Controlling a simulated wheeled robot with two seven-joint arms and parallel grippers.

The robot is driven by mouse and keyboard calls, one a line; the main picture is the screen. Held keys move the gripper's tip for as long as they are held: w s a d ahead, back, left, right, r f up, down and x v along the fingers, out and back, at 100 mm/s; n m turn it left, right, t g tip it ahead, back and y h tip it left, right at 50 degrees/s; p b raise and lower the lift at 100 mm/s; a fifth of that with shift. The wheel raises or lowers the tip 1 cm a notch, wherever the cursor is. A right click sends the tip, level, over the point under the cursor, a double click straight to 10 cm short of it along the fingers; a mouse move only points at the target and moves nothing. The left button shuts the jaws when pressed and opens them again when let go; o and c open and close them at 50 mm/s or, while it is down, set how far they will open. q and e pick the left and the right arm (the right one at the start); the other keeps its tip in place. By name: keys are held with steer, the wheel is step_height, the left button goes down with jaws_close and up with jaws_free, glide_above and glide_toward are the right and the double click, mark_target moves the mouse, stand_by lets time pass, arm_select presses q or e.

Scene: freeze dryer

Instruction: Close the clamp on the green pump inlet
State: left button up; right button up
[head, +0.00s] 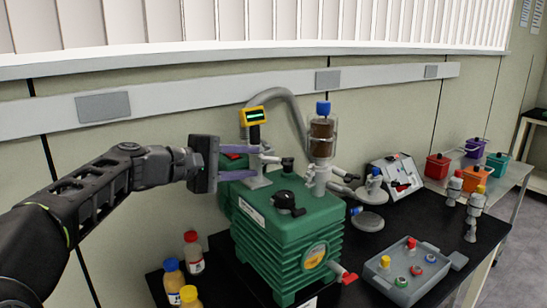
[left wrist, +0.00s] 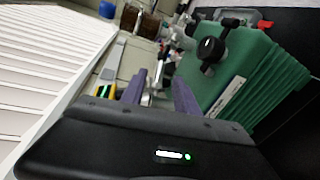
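The green pump (head: 285,235) stands on the black bench and also shows in the left wrist view (left wrist: 240,70). Its metal inlet (head: 263,178) rises from the top at the back, below a yellow gauge (head: 254,116). A small clamp with a dark-tipped lever (head: 287,163) sits on the inlet, pointing right; its exact state is too small to tell. My left gripper (head: 254,162) comes in from the left with its two purple fingers apart, one above the other, beside the inlet. In the left wrist view the metal inlet fittings (left wrist: 155,78) show beyond and between the fingers. My right gripper is out of view.
A glass vessel with a blue cap (head: 322,135) stands right of the inlet, and a grey hose arches behind. Bottles (head: 193,250) stand left of the pump. A grey tray (head: 410,270) with small coloured parts lies at the front right. A wall lies behind.

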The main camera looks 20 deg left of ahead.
mark_target(272, 161)
arm_select(q)
steer(key=shift+p+x, duration=0.9)
steer(key=shift+x, duration=3.05)
steer(key=shift+c, duration=0.4)
jaws_close()
